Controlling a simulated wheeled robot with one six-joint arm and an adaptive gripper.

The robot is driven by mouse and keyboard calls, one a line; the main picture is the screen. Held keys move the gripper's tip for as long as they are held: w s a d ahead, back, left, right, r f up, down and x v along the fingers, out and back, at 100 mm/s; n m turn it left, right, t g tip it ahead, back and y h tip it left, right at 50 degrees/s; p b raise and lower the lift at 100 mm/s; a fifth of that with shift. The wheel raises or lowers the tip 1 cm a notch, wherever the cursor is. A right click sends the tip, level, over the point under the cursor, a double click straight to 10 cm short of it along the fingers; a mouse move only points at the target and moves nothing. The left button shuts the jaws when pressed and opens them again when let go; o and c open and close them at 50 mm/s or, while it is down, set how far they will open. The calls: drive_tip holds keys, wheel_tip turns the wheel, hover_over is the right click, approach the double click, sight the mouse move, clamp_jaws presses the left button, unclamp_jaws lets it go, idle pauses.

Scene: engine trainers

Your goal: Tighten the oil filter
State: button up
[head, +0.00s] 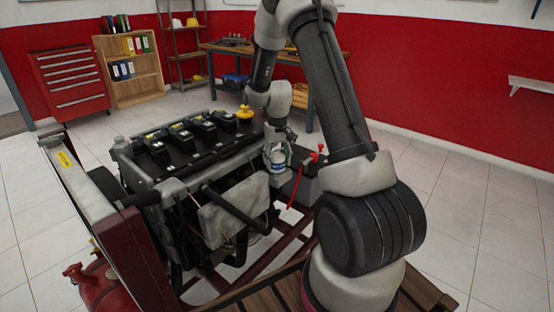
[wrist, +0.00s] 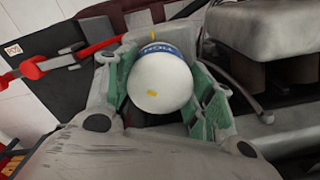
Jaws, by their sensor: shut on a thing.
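The oil filter (wrist: 160,82) is a white rounded canister with a blue lettered band. In the wrist view it sits between the two green-padded fingers of my gripper (wrist: 161,98), which are shut on it. In the head view the filter (head: 277,160) is small, at the right side of the engine (head: 200,150), with my gripper (head: 278,150) around it. The filter's far end and its seat on the engine are hidden in both views.
A dark battery (head: 305,185) with a red clamp and cable (head: 313,156) stands close to the right of the filter. A red frame carries the engine. A workbench (head: 225,49), a red tool cabinet (head: 70,82) and shelves stand behind. Tiled floor at right is free.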

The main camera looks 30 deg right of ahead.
sight(277, 153)
idle(0.3)
drive_tip(key=o, duration=1)
drive_tip(key=n, duration=0.5)
drive_tip(key=shift+n, duration=0.5)
wheel_tip(277, 153, up, 8)
drive_tip(key=shift+r, duration=0.15)
drive_tip(key=shift+s+a+r+m+t, duration=0.45)
drive_tip(key=shift+s+a+r, duration=0.45)
drive_tip(key=shift+s+r, duration=2.15)
drive_tip(key=shift+s+a+r+m+t, duration=0.4)
drive_tip(key=shift+s+a+r, duration=0.5)
drive_tip(key=shift+s+r, duration=2.15)
drive_tip(key=shift+s+a+r+m+t, duration=0.45)
drive_tip(key=shift+s+a+r, duration=0.45)
drive_tip(key=shift+s+r, duration=2.15)
